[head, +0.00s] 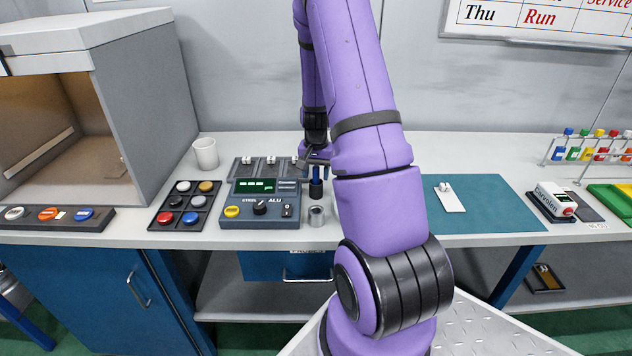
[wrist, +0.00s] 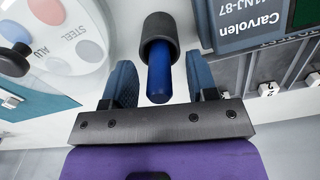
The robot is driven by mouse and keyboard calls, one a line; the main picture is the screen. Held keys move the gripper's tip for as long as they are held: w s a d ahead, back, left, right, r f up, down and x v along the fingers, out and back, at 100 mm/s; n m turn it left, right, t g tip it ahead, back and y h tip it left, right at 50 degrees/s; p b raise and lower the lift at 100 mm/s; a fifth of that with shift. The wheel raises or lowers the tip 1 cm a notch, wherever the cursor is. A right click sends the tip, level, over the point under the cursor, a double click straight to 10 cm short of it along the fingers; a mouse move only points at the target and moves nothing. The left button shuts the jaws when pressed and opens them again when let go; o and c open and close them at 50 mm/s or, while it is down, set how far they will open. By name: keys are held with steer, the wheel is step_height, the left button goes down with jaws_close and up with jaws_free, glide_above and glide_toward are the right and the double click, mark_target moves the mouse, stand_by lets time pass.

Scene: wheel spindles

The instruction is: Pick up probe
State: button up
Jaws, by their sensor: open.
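The probe (wrist: 159,80), seen as a blue rod with a dark cylindrical part at its end, lies between the fingers of my gripper (wrist: 161,72) in the wrist view. A gap shows on both sides of the rod, so the open fingers do not touch it. In the head view the probe's dark part (head: 316,189) is beside the right side of the tester. My gripper (head: 318,169) is just above it, small and partly covered by my arm. I cannot tell whether the dark part is a holder.
A metal cup (head: 317,216) stands in front. A round STEEL/ALU plate (wrist: 60,50) and teal mat (head: 505,205) are on the other side.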

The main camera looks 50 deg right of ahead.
steer(key=shift+f, duration=0.3)
steer(key=shift+c, duration=0.5)
jaws_close()
steer(key=shift+r, duration=0.1)
